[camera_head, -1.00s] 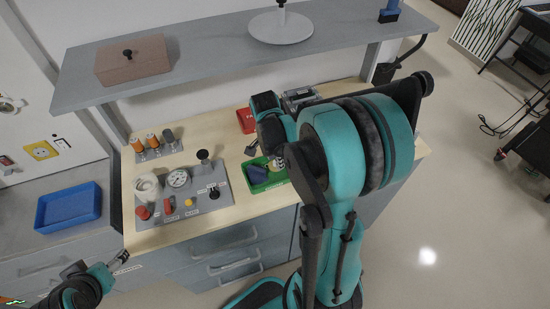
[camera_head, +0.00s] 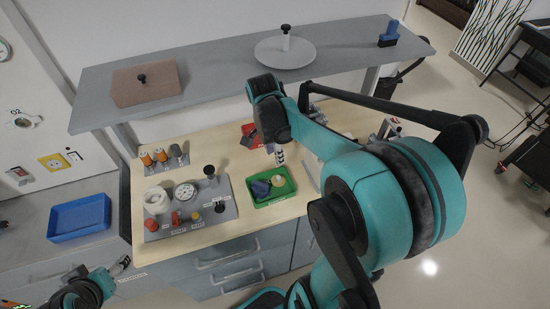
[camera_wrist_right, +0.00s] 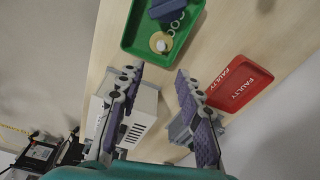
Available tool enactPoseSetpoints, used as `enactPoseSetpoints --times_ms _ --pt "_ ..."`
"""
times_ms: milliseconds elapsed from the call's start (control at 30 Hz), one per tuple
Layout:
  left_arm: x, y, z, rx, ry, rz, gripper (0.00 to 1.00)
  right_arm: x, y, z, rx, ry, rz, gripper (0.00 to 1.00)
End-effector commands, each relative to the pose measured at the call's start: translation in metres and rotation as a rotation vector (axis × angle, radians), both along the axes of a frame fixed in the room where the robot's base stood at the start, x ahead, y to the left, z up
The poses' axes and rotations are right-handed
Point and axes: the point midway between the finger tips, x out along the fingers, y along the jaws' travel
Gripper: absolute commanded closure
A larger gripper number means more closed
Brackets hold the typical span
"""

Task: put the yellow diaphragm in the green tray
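The green tray (camera_head: 290,192) stands on the wooden counter; it also shows at the top of the right wrist view (camera_wrist_right: 130,42). A round yellow piece, which looks like the yellow diaphragm (camera_head: 278,181), lies inside it, beside a dark blue piece (camera_head: 260,188). The yellow piece shows in the right wrist view (camera_wrist_right: 161,42) near the tray's rim. My right gripper (camera_wrist_right: 158,72) is open, with nothing between its fingers; in the head view (camera_head: 280,156) it is above the tray's far side. My left gripper (camera_head: 119,266) is low at the left, away from the tray; its fingers are too small to judge.
A red tray marked FAULTY (camera_wrist_right: 240,86) lies beside the green tray. A grey board (camera_head: 220,214) with several knobs and parts stands to the left. A shelf (camera_head: 225,75) overhangs the counter. A blue tray (camera_head: 80,218) sits at the far left.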

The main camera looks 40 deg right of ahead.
Motion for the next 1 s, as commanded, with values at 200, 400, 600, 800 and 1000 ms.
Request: enactPoseSetpoints --times_ms 200,400,600,800,1000 --pt "0.000 0.000 0.001 0.000 0.000 0.000 0.29 -0.009 0.030 0.017 -0.016 -0.064 0.252 0.64" --pt "0.000 0.000 0.001 0.000 0.000 0.000 0.29 -0.033 0.093 0.033 -0.122 -0.218 0.872 0.64" --pt "0.000 0.000 0.001 0.000 0.000 0.000 0.29 -0.056 0.140 0.034 -0.297 -0.336 1.381 0.64" --pt "0.000 0.000 0.001 0.000 0.000 0.000 0.29 -0.064 0.157 0.033 -0.403 -0.378 1.593 0.64" --pt "0.000 0.000 0.001 0.000 0.000 0.000 0.29 -0.064 0.158 0.033 -0.413 -0.381 1.610 0.64"
